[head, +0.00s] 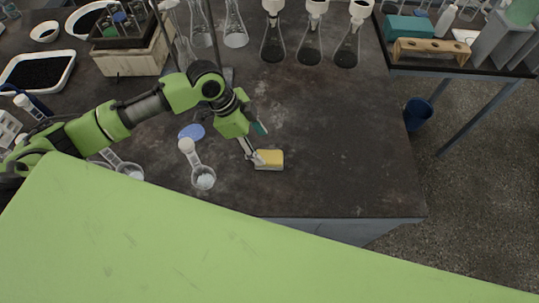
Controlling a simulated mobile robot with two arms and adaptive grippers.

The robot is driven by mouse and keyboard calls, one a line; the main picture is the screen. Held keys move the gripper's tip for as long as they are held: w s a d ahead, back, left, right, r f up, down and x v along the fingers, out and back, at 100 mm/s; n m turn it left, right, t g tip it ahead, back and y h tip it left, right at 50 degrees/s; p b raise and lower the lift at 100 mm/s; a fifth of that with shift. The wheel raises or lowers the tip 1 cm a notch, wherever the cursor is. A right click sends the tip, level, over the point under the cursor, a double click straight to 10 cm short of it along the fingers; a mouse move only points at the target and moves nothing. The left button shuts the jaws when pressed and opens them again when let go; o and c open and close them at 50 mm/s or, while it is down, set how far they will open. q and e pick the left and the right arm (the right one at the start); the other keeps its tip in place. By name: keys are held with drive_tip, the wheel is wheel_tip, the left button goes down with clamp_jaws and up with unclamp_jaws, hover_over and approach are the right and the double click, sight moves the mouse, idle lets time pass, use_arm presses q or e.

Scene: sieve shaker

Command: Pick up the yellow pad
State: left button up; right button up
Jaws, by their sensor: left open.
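The yellow pad (269,159) lies on the dark bench top, near its front edge. It is a small rectangular block with a paler side. My left gripper (253,156) comes from the left and points down at the pad's left end. Its fingers are open and right at that end; I cannot tell whether they touch the pad. The fingers hide a little of the pad's left end. My right gripper is not in view.
Several flasks (309,44) stand at the back. The bench (365,150) is bare right of the pad. A blue bucket (418,114) is beyond its right edge.

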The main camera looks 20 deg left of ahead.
sight(269, 156)
use_arm(q)
drive_tip(key=shift+x, duration=1.2)
drive_tip(key=shift+w+d+f, duration=0.1)
drive_tip(key=shift+w+f, duration=0.15)
drive_tip(key=p+x, duration=0.1)
drive_tip(key=x, duration=0.1)
drive_tip(key=p+x, duration=0.1)
drive_tip(key=x, duration=0.1)
drive_tip(key=shift+s+f, duration=0.1)
drive_tip(key=shift+s, duration=0.2)
drive_tip(key=shift+w+d+f, duration=0.15)
drive_tip(key=shift+d+f, duration=0.05)
drive_tip(key=shift+f, duration=0.25)
drive_tip(key=c, duration=1.2)
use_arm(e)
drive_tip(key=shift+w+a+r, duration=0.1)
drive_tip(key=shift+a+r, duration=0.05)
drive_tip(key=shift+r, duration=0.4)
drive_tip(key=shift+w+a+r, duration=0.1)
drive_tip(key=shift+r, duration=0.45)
